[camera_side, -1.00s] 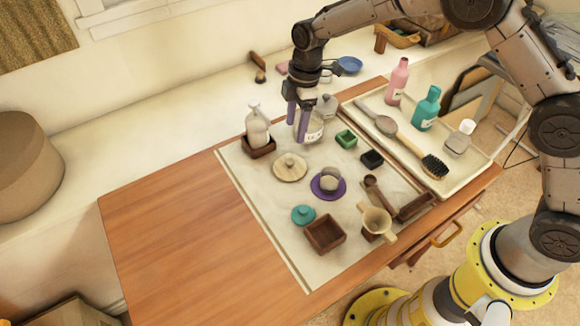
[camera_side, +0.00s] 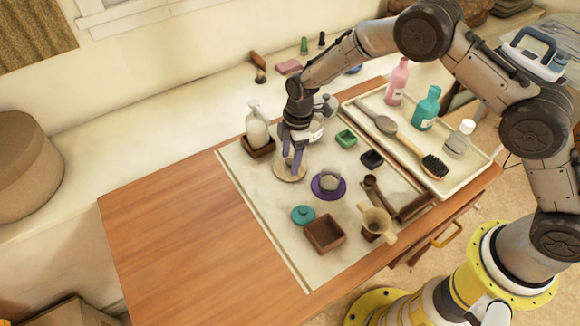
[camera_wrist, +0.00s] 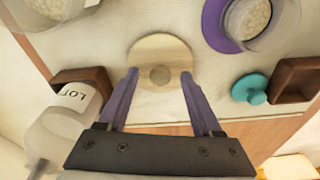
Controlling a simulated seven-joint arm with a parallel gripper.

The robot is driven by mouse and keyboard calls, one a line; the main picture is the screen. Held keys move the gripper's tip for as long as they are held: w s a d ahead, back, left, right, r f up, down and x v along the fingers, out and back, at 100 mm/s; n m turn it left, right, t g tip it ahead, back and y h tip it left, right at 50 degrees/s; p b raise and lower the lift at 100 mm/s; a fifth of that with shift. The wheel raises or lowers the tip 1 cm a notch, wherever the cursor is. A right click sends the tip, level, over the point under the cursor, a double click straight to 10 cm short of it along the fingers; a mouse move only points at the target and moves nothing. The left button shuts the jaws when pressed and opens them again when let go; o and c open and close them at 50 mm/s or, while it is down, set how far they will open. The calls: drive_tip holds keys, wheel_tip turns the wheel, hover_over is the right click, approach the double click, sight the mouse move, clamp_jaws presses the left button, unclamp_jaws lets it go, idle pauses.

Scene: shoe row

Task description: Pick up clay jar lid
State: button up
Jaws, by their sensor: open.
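The clay jar lid is probably the round tan lid (camera_side: 279,172) with a small central knob, lying flat on the pale mat. It also shows in the wrist view (camera_wrist: 160,48), with its knob (camera_wrist: 160,75) between my fingertips. My gripper (camera_side: 292,169) is open, with purple fingers pointing down over the lid. In the wrist view my gripper (camera_wrist: 160,76) has one finger on each side of the knob, with nothing held. I cannot tell whether the fingertips touch the lid. In the side view my fingers hide part of the lid.
A white bottle (camera_side: 257,130) stands in a brown tray at the lid's left. A purple saucer (camera_side: 317,190) with a cup, a teal lid (camera_side: 303,215) and a brown square bowl (camera_side: 325,234) lie nearer the front. The wooden tabletop (camera_side: 190,235) at left is clear.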

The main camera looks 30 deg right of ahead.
drive_tip(key=shift+c, duration=0.2)
clamp_jaws()
drive_tip(key=shift+r, duration=0.1)
